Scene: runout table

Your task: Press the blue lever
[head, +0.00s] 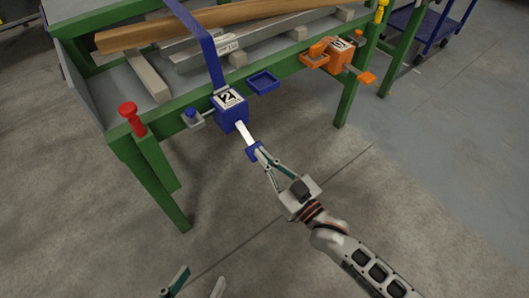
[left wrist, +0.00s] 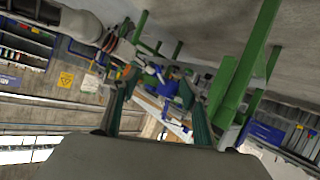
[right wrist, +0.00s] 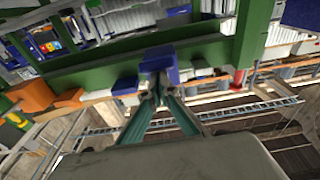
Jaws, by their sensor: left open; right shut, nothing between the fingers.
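The blue lever is a pale bar with a blue end (head: 254,151) that slants down and out from a blue box marked 2 (head: 231,112) on the table's front rail. My right gripper (head: 262,158) is shut and empty, with its fingertips at the blue end. In the right wrist view the fingertips (right wrist: 158,88) meet right by a blue part (right wrist: 160,60); whether they touch cannot be told. My left gripper (head: 200,277) is open and empty at the bottom of the head view, well away from the lever. Its spread fingers also show in the left wrist view (left wrist: 160,95).
A blue upright arm (head: 206,45) rises from the box over the table. A small blue tray (head: 263,82) and a blue knob (head: 191,114) flank it. An orange unit (head: 335,52) sits further right, a red knob (head: 129,110) left. The floor in front is clear.

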